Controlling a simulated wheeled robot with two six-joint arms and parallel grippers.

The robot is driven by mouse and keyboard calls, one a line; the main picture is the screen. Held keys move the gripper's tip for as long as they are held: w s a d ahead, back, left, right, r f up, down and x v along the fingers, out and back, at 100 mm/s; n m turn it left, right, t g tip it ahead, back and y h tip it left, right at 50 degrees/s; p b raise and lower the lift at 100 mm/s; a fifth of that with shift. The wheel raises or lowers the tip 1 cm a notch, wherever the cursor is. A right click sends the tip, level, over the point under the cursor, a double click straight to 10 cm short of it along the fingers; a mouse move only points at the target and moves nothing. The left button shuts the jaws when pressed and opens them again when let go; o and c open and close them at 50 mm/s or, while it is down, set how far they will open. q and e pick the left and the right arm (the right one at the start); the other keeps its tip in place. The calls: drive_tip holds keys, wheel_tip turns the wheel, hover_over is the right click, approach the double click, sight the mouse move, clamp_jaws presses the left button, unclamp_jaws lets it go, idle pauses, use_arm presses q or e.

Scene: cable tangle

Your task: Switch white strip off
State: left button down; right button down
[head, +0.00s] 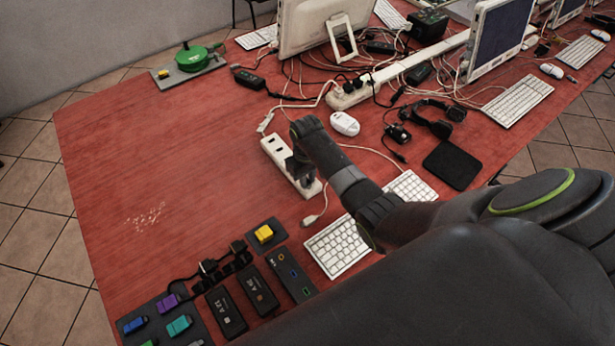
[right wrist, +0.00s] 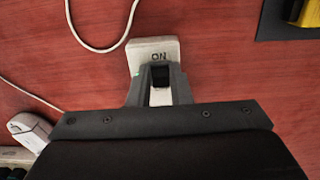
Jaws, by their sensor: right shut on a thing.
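In the right wrist view, the end of the strip (right wrist: 143,47) bears the letters "ON". The right gripper's fingers (right wrist: 158,80) are on that end, with a dark switch (right wrist: 160,74) showing between them. The gripper is shut on the strip at its switch end; the switch's position is hard to tell. My left gripper is not in view.
A white mouse (head: 345,124), a keyboard (head: 337,247) and a black pad (head: 451,165) lie nearby. A second strip (head: 350,95) with plugs lies behind among cables. A yellow block (head: 264,233) and black boxes are in front.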

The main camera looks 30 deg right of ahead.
drive_tip(key=shift+w+r+g, duration=0.1)
drive_tip(key=shift+w+g, duration=0.1)
drive_tip(key=shift+g, duration=0.3)
drive_tip(key=shift+w+g, duration=0.1)
drive_tip(key=shift+g, duration=0.2)
drive_tip(key=shift+w+g+b, duration=0.2)
drive_tip(key=shift+g+b, duration=0.5)
drive_tip(key=shift+g+h, duration=0.3)
drive_tip(key=c, duration=1.3)
unclamp_jaws()
